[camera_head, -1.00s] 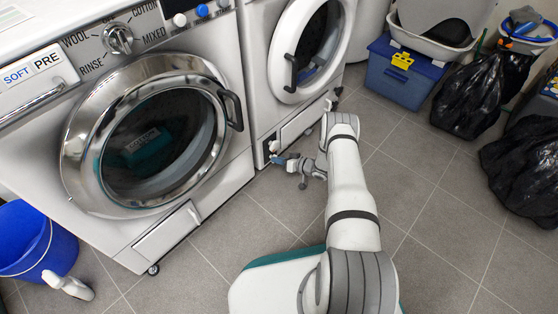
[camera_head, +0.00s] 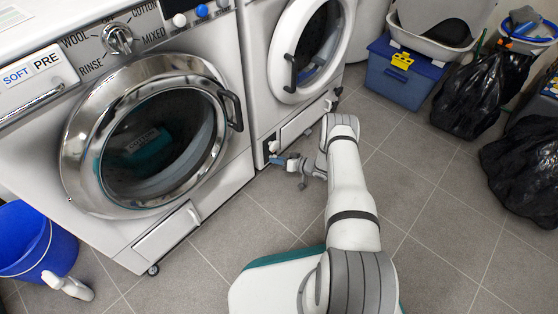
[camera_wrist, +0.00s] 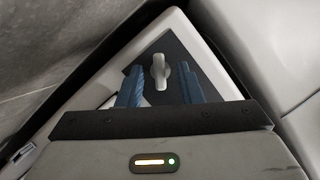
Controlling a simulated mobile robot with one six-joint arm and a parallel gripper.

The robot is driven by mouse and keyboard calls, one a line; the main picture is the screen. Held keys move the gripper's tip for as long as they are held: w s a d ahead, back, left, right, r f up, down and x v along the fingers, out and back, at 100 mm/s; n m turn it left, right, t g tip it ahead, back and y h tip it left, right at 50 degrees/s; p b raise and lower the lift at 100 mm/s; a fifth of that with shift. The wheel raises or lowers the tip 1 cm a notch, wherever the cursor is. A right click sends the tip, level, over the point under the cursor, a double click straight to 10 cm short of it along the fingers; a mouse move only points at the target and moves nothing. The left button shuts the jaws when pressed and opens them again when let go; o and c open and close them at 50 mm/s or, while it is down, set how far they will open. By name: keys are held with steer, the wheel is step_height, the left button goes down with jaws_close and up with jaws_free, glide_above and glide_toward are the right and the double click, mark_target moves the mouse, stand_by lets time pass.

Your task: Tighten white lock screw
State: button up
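The white lock screw (camera_wrist: 160,72) is a small wing-shaped knob on a dark recessed panel (camera_wrist: 183,58) in the wrist view. It stands roughly upright in that picture. My gripper (camera_wrist: 161,84) is open, with one blue finger on each side of the screw and a visible gap on both sides. How deep the fingertips reach along the screw is hard to tell. In the head view my gripper (camera_head: 279,160) is low at the front of the right-hand machine (camera_head: 257,60), by its lower left corner. The screw (camera_head: 273,146) is a small white spot there.
A larger washing machine (camera_head: 225,192) with a chrome-rimmed door stands left of my gripper. A blue bucket (camera_head: 40,245) is at the far left. A blue box (camera_head: 398,80) and black bags (camera_head: 470,100) stand at the right. The tiled floor between is clear.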

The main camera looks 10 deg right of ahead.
steer(key=p+v, duration=0.3)
steer(key=v, duration=0.5)
steer(key=shift+w, duration=0.1)
stand_by(0.4)
